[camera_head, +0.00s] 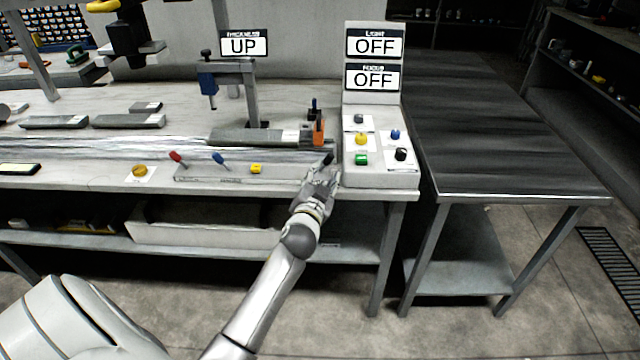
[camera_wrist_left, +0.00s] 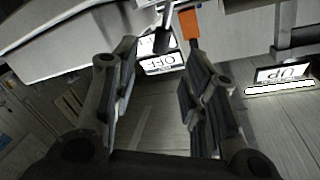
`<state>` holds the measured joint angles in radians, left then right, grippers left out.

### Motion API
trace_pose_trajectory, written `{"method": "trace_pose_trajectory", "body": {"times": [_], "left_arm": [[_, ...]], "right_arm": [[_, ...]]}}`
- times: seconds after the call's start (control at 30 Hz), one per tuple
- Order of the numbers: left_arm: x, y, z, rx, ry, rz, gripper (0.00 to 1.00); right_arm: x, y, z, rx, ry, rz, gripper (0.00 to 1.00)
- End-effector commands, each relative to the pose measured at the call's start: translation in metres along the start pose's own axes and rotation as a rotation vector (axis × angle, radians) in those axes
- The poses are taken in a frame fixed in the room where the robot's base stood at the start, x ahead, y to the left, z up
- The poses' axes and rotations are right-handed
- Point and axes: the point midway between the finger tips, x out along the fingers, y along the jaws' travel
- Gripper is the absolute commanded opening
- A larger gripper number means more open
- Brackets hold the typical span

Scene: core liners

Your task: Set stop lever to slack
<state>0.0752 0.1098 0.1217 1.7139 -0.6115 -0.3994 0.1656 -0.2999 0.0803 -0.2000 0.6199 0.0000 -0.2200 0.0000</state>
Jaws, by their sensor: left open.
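A dark-tipped lever (camera_head: 327,159) stands at the right end of the low front panel (camera_head: 290,172), beside the control box. I read no label on it, so I cannot confirm that it is the stop lever or read its setting. My left gripper (camera_head: 325,178) is at this lever in the head view and partly covers its base. In the left wrist view, the fingers of my left gripper (camera_wrist_left: 155,95) are apart, with a thin metal shaft (camera_wrist_left: 167,14) beyond them near the top. I cannot tell whether any finger touches the lever. My right gripper is not in view.
A red lever (camera_head: 177,157), a blue lever (camera_head: 219,158) and a yellow switch (camera_head: 256,169) sit left along the front. The control box (camera_head: 382,178) with several knobs stands right, under signs reading OFF. An UP sign (camera_head: 244,44) and orange holder (camera_head: 319,132) are behind.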

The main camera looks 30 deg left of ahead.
Motion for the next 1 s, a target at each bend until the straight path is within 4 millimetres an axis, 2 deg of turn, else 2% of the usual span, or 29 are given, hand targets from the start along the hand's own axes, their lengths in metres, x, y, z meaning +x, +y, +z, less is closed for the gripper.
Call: {"method": "trace_pose_trajectory", "body": {"times": [0.1, 0.3, 0.83, 0.93, 1.0], "left_arm": [[-0.015, 0.000, 0.001, 0.001, -0.001, 0.000, 0.41], [-0.026, 0.000, 0.000, 0.000, -0.001, -0.001, 0.41], [-0.027, 0.000, 0.000, 0.001, -0.001, -0.001, 0.41], [-0.027, 0.007, 0.008, 0.002, -0.015, 0.014, 0.41], [-0.028, 0.022, 0.025, 0.003, -0.044, 0.046, 0.41]], "right_arm": [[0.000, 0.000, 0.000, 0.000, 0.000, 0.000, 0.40], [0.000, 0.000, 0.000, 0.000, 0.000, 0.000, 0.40], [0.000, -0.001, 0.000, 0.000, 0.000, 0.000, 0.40], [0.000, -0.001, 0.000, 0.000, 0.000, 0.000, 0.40], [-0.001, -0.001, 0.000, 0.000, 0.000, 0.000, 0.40]]}}
